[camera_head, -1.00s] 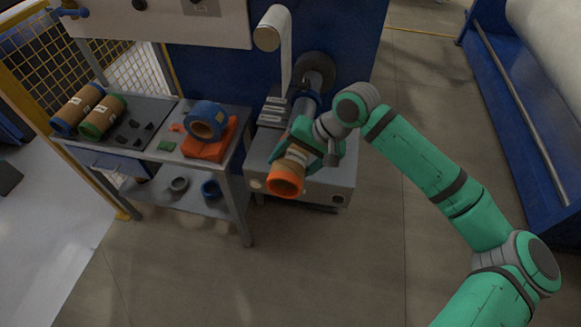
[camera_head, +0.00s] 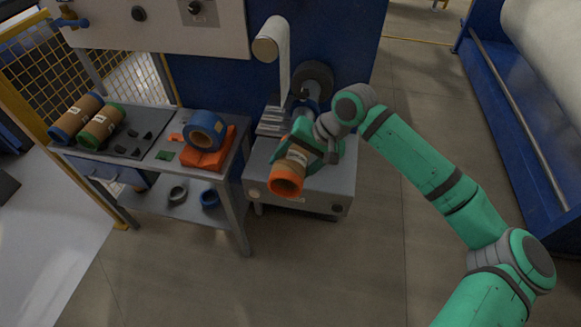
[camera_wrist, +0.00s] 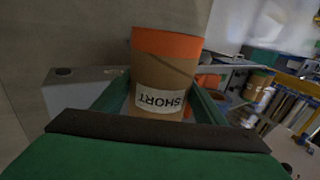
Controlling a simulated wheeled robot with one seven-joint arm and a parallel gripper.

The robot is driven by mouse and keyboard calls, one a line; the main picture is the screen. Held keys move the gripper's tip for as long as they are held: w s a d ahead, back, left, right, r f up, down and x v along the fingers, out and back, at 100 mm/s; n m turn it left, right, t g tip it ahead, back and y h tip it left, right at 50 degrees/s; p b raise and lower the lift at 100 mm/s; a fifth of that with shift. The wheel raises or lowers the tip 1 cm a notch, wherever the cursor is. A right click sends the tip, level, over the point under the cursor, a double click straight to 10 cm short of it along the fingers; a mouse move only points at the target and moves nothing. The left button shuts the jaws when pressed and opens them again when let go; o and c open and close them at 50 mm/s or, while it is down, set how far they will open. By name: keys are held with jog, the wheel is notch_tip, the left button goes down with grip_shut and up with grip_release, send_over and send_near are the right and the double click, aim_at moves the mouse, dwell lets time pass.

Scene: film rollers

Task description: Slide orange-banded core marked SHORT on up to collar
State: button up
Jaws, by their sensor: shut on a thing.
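The orange-banded core (camera_head: 287,183) is a brown tube with an orange end. In the head view it points toward the front, over the grey machine block. My gripper (camera_head: 310,150) is shut around its side. In the wrist view the core (camera_wrist: 165,75) sits between the two green fingers, and its white SHORT label reads upside down. Behind the gripper a dark round disc (camera_head: 313,78), perhaps the collar, stands at the blue machine wall with a short blue-grey part in front of it. The core's rear end is hidden by my gripper, so I cannot tell whether it is around the shaft.
A grey bench (camera_head: 225,165) stands left of the machine block (camera_head: 333,188). It holds a blue-banded core (camera_head: 62,133), a green-banded core (camera_head: 92,137) and a blue roll (camera_head: 205,128) on an orange block (camera_head: 207,158). A white roll hangs above. The floor in front is clear.

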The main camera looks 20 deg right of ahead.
jog(key=shift+w+d, duration=0.4)
jog(key=shift+w, duration=0.25)
jog(key=shift+d, duration=0.1)
jog(key=shift+s, duration=0.1)
jog(key=shift+w+d, duration=0.45)
jog(key=shift+w, duration=0.35)
jog(key=shift+w+d, duration=0.4)
jog(key=shift+w, duration=0.4)
jog(key=shift+w+d, duration=0.2)
jog(key=shift+w, duration=0.3)
jog(key=shift+w+d, duration=0.45)
jog(key=shift+w, duration=0.05)
jog(key=shift+w+d, duration=0.3)
jog(key=shift+d, duration=0.2)
